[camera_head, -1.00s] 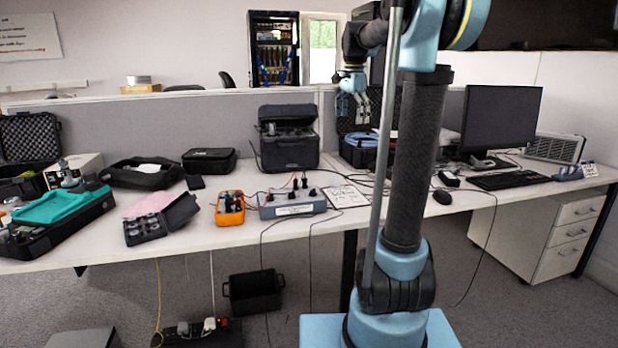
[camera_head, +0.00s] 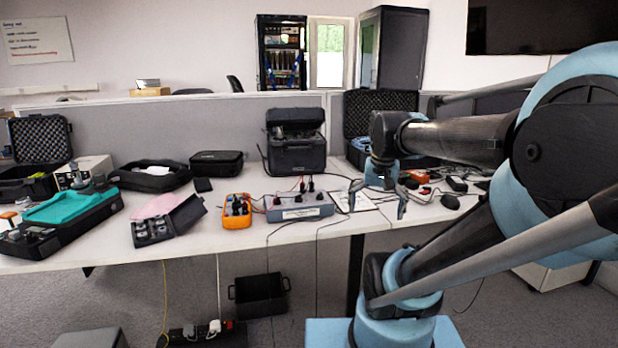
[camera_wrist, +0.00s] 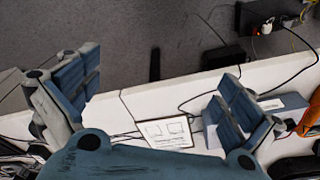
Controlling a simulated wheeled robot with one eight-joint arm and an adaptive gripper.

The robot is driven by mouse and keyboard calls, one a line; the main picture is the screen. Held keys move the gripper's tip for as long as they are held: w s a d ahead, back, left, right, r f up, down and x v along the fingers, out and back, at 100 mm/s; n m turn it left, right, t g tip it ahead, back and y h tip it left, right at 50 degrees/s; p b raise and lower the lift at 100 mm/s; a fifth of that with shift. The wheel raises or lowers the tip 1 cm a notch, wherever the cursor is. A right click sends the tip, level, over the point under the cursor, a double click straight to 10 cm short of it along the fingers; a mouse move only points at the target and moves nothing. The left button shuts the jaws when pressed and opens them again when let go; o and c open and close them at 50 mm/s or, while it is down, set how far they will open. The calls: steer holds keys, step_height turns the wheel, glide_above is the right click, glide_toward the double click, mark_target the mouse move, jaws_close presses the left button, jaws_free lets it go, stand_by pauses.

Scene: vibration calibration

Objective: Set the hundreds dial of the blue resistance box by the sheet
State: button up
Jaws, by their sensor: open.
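The blue-grey resistance box (camera_head: 299,212) stands near the front edge of the table, with dark knobs and plugged leads on top. In the wrist view its end (camera_wrist: 291,100) shows at the right, partly hidden behind a finger. The printed sheet (camera_head: 352,201) lies just right of the box; in the wrist view it (camera_wrist: 163,131) lies between the fingers. My gripper (camera_head: 378,198) is open and empty, pointing down over the table right of the box, beside the sheet. It also shows in the wrist view (camera_wrist: 157,80), fingers wide apart. The dial settings are too small to read.
An orange meter (camera_head: 237,211) stands left of the box, with leads running between them. A dark case (camera_head: 296,152) is behind. Cables cross the table and hang over its front edge. An open tray case (camera_head: 169,222) lies farther left.

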steer(key=s+f+n, duration=0.1)
steer(key=s+f, duration=0.1)
steer(key=f, duration=0.1)
steer(key=s+f+n, duration=0.1)
steer(key=s+f, duration=0.1)
steer(key=f, duration=0.1)
steer(key=s+f+n, duration=0.1)
steer(key=s+f, duration=0.2)
steer(key=shift+d+f, duration=0.1)
steer(key=shift+f, duration=0.1)
steer(key=shift+c, duration=0.6)
steer(key=shift+f, duration=0.1)
steer(key=c, duration=0.5)
steer(key=shift+w+a+r+n, duration=0.25)
steer(key=shift+w+r, duration=0.15)
steer(key=shift+r, duration=0.15)
steer(key=shift+w+a+r+n, duration=0.15)
steer(key=shift+w+r+n, duration=0.15)
steer(key=shift+r, duration=0.25)
steer(key=c, duration=0.7)
step_height(320, 180, up, 20)
steer(key=r+n+g, duration=0.1)
steer(key=n+g, duration=0.1)
steer(key=n, duration=0.9)
glide_above(277, 200)
steer(key=shift+c, duration=0.2)
steer(key=f, duration=1.8)
steer(key=shift+w+a, duration=0.1)
steer(key=shift+w, duration=0.3)
